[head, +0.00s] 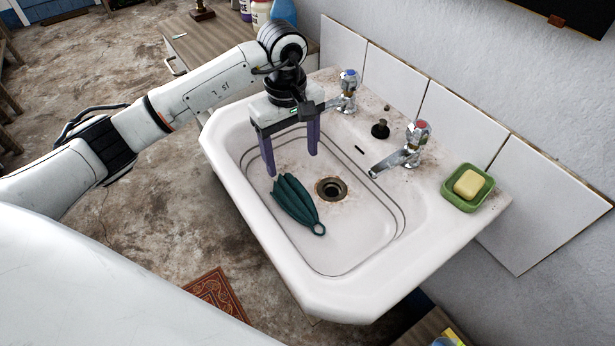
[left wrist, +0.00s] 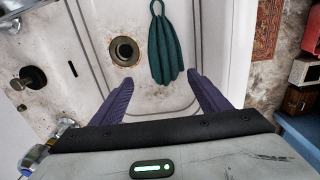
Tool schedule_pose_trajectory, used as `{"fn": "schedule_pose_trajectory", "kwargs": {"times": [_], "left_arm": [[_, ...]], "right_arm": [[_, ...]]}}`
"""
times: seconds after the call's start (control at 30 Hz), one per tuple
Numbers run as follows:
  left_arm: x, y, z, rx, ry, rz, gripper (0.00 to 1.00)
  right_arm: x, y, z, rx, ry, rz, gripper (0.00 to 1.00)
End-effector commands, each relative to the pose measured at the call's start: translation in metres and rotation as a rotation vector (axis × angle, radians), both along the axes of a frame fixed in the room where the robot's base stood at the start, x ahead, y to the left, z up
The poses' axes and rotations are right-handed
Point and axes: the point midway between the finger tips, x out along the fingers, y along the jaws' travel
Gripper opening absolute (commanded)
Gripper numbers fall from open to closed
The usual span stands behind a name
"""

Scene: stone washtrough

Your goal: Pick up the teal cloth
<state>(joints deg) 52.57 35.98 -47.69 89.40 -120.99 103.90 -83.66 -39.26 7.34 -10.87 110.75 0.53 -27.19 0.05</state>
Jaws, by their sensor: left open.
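The teal cloth (head: 294,201) lies in the basin of the white sink (head: 340,290), left of the drain. It is gathered into long folds with a loop at its near end. It also shows in the left wrist view (left wrist: 165,48), ahead of the fingers. My left gripper (head: 290,164) is open with its purple fingers pointing down over the far part of the basin. In the head view the fingertips are just beyond the cloth's far end. The left wrist view shows the open fingers (left wrist: 165,92) with nothing between them. My right gripper is not in view.
The drain (head: 331,190) is right of the cloth. Two taps, one blue-topped (head: 347,90) and one red-topped (head: 414,145), stand on the back ledge with a black plug (head: 380,129). A green dish (head: 468,188) with yellow soap (head: 468,184) sits at the right. The near basin is clear.

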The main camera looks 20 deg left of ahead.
Motion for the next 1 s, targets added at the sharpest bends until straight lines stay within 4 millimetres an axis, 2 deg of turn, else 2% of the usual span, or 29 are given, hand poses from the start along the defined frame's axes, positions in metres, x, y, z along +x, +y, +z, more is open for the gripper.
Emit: {"fn": "schedule_pose_trajectory", "kwargs": {"times": [0.1, 0.3, 0.53, 0.8, 1.0], "left_arm": [[-0.01, 0.007, -0.018, 0.017, 0.027, 0.021, 0.69], [-0.009, 0.006, -0.048, 0.014, 0.026, 0.022, 0.69], [-0.01, 0.004, -0.066, 0.013, 0.025, 0.02, 0.69], [-0.013, 0.002, -0.104, 0.014, 0.024, 0.02, 0.69], [-0.012, 0.002, -0.111, 0.014, 0.022, 0.019, 0.69]], "right_arm": [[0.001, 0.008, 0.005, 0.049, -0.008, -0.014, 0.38], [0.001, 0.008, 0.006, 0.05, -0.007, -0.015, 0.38], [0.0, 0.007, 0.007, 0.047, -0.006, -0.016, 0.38], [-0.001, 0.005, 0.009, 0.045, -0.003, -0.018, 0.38], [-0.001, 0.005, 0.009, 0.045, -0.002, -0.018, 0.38]]}}
